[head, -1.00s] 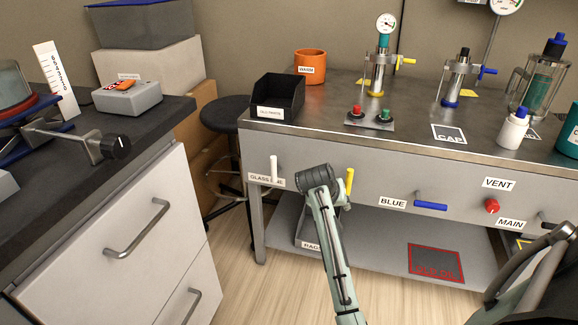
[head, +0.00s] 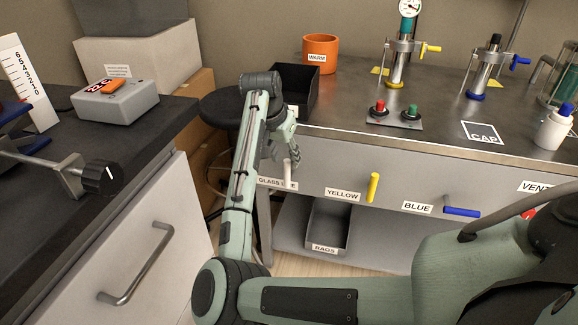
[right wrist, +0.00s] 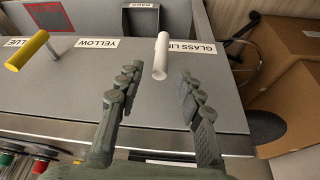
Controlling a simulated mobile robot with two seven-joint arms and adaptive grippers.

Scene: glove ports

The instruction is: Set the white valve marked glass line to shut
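The white valve handle (head: 287,167) stands upright on the grey bench front, beside the label GLASS LINE (head: 277,184), which is partly covered. In the right wrist view the white handle (right wrist: 161,56) points along the gap between my right gripper's fingers. My right gripper (right wrist: 159,76) is open, with one finger on each side of the handle's near end and visible gaps; I cannot tell how deep the handle is between them. In the head view my right gripper (head: 293,152) is just above and in front of the handle, partly hidden by my arm. My left gripper is out of view.
An upright yellow handle (head: 373,187) and a level blue handle (head: 462,212) are on the same front to the right. A black bin (head: 300,88) stands above on the bench. A drawer cabinet (head: 120,240) is at left, with a stool (head: 218,106) behind my arm.

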